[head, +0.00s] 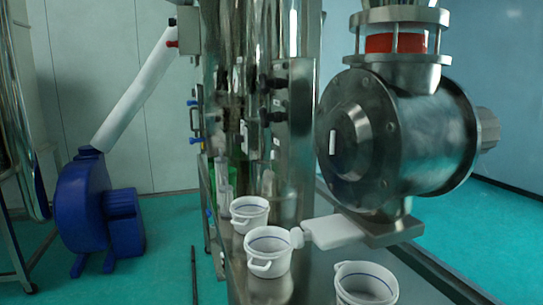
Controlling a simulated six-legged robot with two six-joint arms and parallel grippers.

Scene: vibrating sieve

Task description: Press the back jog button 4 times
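Neither of my grippers is in the head view. A steel control box (296,115) stands near the middle, with dark knobs or buttons (272,84) on its left side. A second, smaller box (189,30) is at the upper left, with a red button (172,44) and a dark one above it on its left side. I cannot tell which of these is the back jog button; no labels are readable.
White buckets (267,252) stand on a steel platform below the boxes. A large steel drum machine (390,140) fills the right. A blue blower (95,215) with a white pipe (138,96) stands left. Green floor (165,250) is open between blower and platform.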

